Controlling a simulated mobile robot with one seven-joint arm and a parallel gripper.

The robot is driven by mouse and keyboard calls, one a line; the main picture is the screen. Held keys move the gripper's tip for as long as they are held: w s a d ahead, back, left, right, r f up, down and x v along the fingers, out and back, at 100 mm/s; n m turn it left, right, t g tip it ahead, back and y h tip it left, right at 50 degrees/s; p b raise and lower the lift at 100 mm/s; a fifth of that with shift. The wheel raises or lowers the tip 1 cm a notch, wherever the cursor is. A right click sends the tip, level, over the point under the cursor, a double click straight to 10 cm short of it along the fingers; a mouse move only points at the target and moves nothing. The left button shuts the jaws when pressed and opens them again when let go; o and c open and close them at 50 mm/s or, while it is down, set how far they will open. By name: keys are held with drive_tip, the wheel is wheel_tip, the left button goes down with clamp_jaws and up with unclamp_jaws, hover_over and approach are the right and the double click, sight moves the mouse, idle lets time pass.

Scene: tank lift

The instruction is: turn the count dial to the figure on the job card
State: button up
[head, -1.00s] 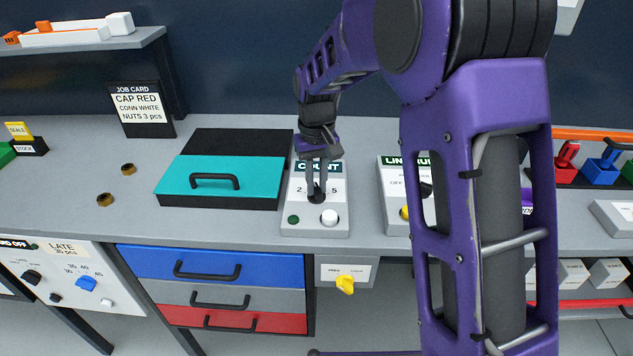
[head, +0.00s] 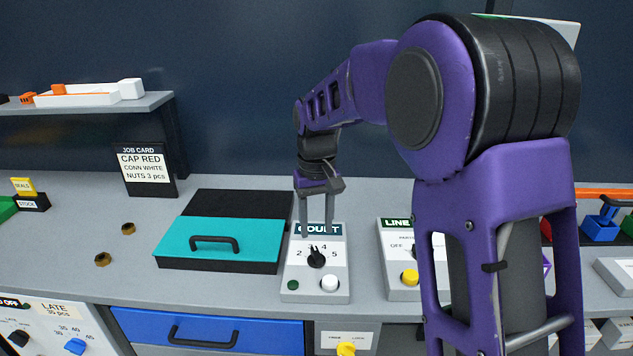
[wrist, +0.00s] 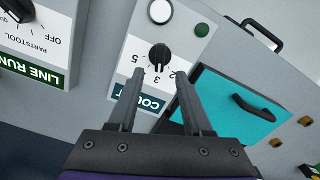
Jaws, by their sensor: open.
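The count box (head: 304,284) stands on the bench, with a black dial (head: 316,258) ringed by figures from 2 to 5. The dial's pointer leans up and slightly left, seemingly near the 3, but its exact figure is hard to read. The job card (head: 146,166) reads CAP RED, CONN WHITE, NUTS 3 pcs. My gripper (head: 318,230) is open and empty above and behind the dial, apart from it. In the wrist view the dial (wrist: 159,56) lies beyond the two open fingertips (wrist: 160,76).
A teal-lidded case (head: 226,255) sits left of the count box. The line box (head: 398,285) stands to its right, partly behind my arm. The count box carries a white button (head: 329,284) and a green lamp (head: 293,285). Drawers are below the bench edge.

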wheel_tip(320, 180, up, 11)
drive_tip(key=p, duration=0.1)
drive_tip(key=shift+f, duration=0.1)
idle(0.3)
